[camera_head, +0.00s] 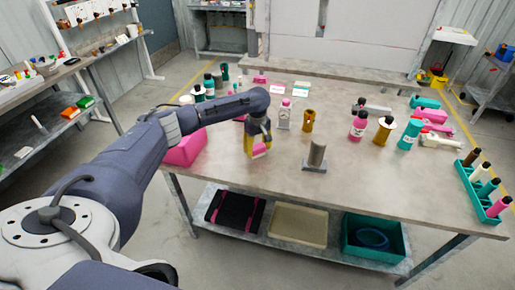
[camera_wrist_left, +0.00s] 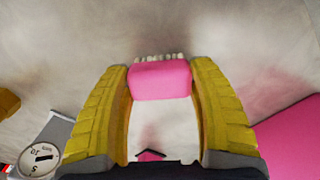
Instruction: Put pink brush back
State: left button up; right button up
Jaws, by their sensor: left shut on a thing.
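My left gripper (camera_head: 258,150) reaches in from the left and is above the table's front left part. In the left wrist view its yellow fingers (camera_wrist_left: 161,90) are closed on both sides of the pink brush (camera_wrist_left: 160,80). Pale bristles show at the brush's far edge, pointing away from the gripper. In the head view only a little of the pink brush (camera_head: 261,152) shows between the fingers. A pink bin (camera_head: 187,148) stands just left of the gripper, and its edge shows in the left wrist view (camera_wrist_left: 295,135). My right gripper is not in view.
A grey post on a base (camera_head: 316,160) stands right of the gripper. A gauge block (camera_head: 284,115) and a mustard part (camera_head: 308,120) are behind. Several bottles (camera_head: 358,125) stand further right. A teal rack (camera_head: 478,190) is at the right edge. The table's front middle (camera_head: 380,185) is clear.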

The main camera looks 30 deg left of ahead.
aim_at(257, 146)
pick_arm(q)
jog(key=shift+f, duration=0.1)
jog(key=o, duration=1.3)
jog(key=shift+o, duration=0.2)
notch_tip(257, 146, up, 12)
